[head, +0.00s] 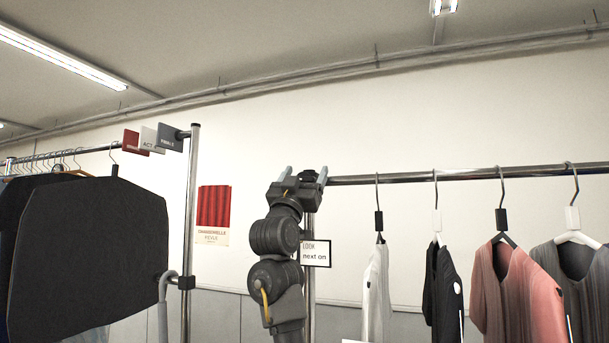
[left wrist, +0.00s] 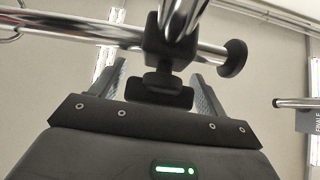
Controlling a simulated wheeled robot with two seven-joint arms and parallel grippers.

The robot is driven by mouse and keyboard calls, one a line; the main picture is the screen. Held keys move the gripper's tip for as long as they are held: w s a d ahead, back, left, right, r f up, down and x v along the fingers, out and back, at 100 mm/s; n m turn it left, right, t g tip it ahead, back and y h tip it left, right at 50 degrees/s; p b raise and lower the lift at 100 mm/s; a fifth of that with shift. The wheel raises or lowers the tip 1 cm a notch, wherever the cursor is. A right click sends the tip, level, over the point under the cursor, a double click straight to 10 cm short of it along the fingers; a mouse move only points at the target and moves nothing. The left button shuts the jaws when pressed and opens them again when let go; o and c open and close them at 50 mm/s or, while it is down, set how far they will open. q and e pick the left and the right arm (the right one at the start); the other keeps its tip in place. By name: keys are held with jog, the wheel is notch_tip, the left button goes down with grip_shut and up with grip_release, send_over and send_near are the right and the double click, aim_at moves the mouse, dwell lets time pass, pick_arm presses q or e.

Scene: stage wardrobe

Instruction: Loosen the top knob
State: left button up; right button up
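The top knob (left wrist: 160,92) is dark and stands out from a black clamp (left wrist: 170,45) where the chrome rail meets the upright, seen in the left wrist view. My left gripper (left wrist: 160,84) has its two grey fingers spread, one on each side of the knob; the knob's lower part reaches close to the gripper's palm. I cannot tell whether either finger touches it. In the head view, my left gripper (head: 305,174) is raised at the rail's left end, and my wrist hides most of the clamp and the knob. My right gripper is not in view.
The chrome rail (head: 450,174) runs right with several garments on hangers. A small sign (head: 315,253) hangs beside the upright (head: 309,305). Another rack with a black garment cover (head: 90,250) and divider tags (head: 170,137) stands left. A red poster (head: 213,210) is on the wall.

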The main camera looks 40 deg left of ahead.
pick_arm(q)
jog(key=c, duration=0.7)
jog(key=shift+n+y, duration=0.3)
jog(key=shift+y, duration=0.1)
jog(key=shift+c, duration=0.2)
jog(key=shift+n+g+y, duration=0.3)
jog(key=shift+n+y, duration=0.4)
jog(key=shift+n, duration=0.2)
jog(key=o, duration=1)
jog(key=shift+s+f, duration=0.1)
jog(key=shift+s+f+b, duration=0.2)
jog(key=shift+f+b, duration=0.1)
jog(key=shift+b, duration=0.2)
jog(key=b+v, duration=0.6)
jog(key=v, duration=0.4)
jog(key=shift+r, duration=0.15)
